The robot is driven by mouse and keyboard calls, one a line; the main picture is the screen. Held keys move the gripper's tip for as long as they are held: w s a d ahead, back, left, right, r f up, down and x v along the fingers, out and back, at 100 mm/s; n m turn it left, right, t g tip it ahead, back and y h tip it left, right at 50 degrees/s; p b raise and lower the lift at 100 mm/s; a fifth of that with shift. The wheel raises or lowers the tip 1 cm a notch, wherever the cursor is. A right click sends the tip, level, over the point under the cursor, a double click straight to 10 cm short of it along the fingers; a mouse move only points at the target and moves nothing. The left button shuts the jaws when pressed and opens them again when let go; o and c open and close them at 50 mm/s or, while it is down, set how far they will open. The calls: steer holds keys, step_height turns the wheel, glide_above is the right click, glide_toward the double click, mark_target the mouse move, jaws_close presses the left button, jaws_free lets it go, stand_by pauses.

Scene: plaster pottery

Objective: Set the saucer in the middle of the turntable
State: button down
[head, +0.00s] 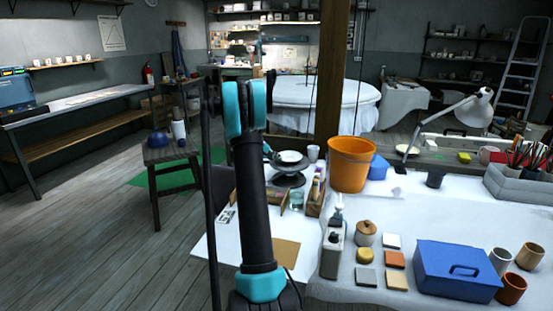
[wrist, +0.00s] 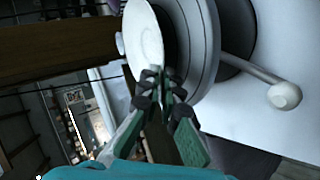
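The white saucer (head: 290,157) is over the turntable (head: 289,180), a dark wheel on a stand on the left part of the white table. My gripper (head: 270,153) reaches it from the left side. In the wrist view the saucer (wrist: 143,35) lies roughly parallel to the grey turntable disc (wrist: 203,45), with a dark shadow between them. My gripper's fingers (wrist: 165,82) are closed on the saucer's near rim. I cannot tell whether the saucer touches the disc. My arm hides part of the table's left side in the head view.
A glass of water (head: 297,199) and a wooden tool box (head: 316,197) stand close to the turntable. In the wrist view a pale rod with a rounded end (wrist: 284,96) is beside the disc.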

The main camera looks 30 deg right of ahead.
steer(key=shift+f, duration=0.25)
steer(key=c, duration=2)
jaws_free()
steer(key=shift+r, duration=0.3)
steer(key=v, duration=1.2)
steer(key=s+a+f+y, duration=0.3)
steer(key=s+a+f, duration=0.1)
steer(key=s+a, duration=0.8)
steer(key=s+a+f+t+y, duration=0.1)
steer(key=s+a+f+y, duration=0.3)
steer(key=s+a, duration=0.8)
steer(key=s+a+f+t+y, duration=0.1)
steer(key=s+a+f+y, duration=0.3)
steer(key=s+a, duration=0.9)
steer(key=shift+f+n, duration=0.3)
steer(key=shift+f, duration=0.35)
steer(key=shift+s, duration=0.15)
